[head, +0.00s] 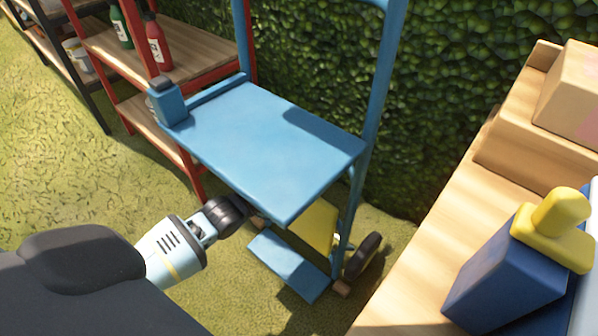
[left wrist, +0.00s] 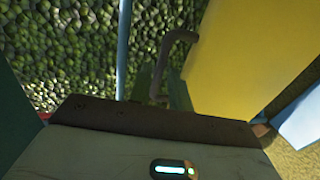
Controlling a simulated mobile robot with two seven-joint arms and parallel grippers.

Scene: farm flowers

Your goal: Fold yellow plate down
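The yellow plate (head: 316,228) shows in the head view under the blue top plate (head: 265,140) of a blue wheeled cart, which partly hides it. In the left wrist view the yellow plate (left wrist: 245,50) is large at the upper right and stands up at a tilt. My left gripper (head: 238,206) is low at the cart's left side, its fingertips hidden by the cart. In the left wrist view a dark bent bar (left wrist: 180,42) is beside the yellow plate's left edge. I cannot tell whether they touch or how far the fingers are apart. My right gripper is in no view.
A lower blue plate (head: 290,266) and a black wheel (head: 363,256) are at the cart's bottom. A red-framed shelf (head: 190,50) with bottles stands left, a hedge (head: 450,70) behind. A wooden bench (head: 430,230) with a dark blue, yellow-topped object (head: 505,275) is right. Grass lies left.

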